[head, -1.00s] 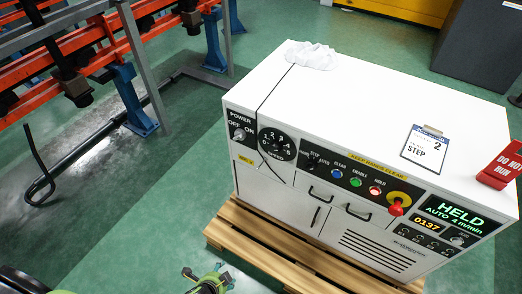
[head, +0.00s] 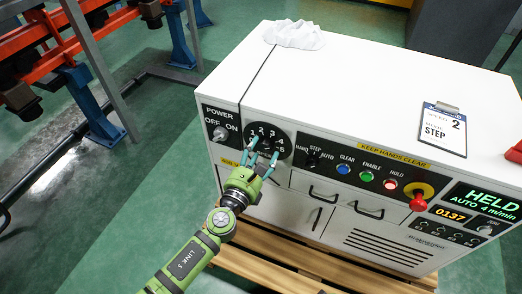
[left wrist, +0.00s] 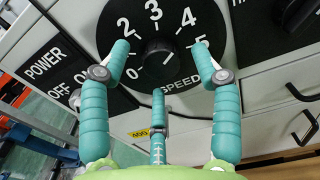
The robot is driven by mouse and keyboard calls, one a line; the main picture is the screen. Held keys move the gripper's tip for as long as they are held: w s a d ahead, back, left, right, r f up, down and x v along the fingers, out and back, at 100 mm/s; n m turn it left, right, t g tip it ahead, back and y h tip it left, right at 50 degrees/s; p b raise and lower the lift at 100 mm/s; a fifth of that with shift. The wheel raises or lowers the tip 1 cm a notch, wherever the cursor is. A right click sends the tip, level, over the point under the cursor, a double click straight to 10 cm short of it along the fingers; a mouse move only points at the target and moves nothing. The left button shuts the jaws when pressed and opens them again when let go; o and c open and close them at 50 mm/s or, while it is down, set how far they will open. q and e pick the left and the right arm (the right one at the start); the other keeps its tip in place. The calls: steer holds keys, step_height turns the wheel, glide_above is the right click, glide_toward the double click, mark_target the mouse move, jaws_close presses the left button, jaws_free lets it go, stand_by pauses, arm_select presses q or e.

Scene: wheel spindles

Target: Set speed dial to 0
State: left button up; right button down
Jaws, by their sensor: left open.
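The speed dial (head: 272,133) is a round black face with white numbers at the left of the white cabinet's front panel. I cannot clearly read where the knob points. My left gripper (head: 263,153) is at the dial, its teal fingers open and spread; in the left wrist view it also shows (left wrist: 160,66), with fingers left, right and below the knob. I cannot tell whether any finger touches it. My right gripper is not in view.
The power switch (head: 219,134) is left of the dial, the mode selector (head: 312,160) right of it. Coloured buttons and a red-knobbed control (head: 418,201) lie further right. The display (head: 481,199) reads HELD, AUTO 4 m/min. A card (head: 443,130) lies on top.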

arm_select(q)
steer(key=shift+w+d, duration=0.25)
steer(key=shift+w, duration=0.45)
steer(key=c, duration=1.1)
steer(key=shift+w+r, duration=0.1)
steer(key=shift+r, duration=0.1)
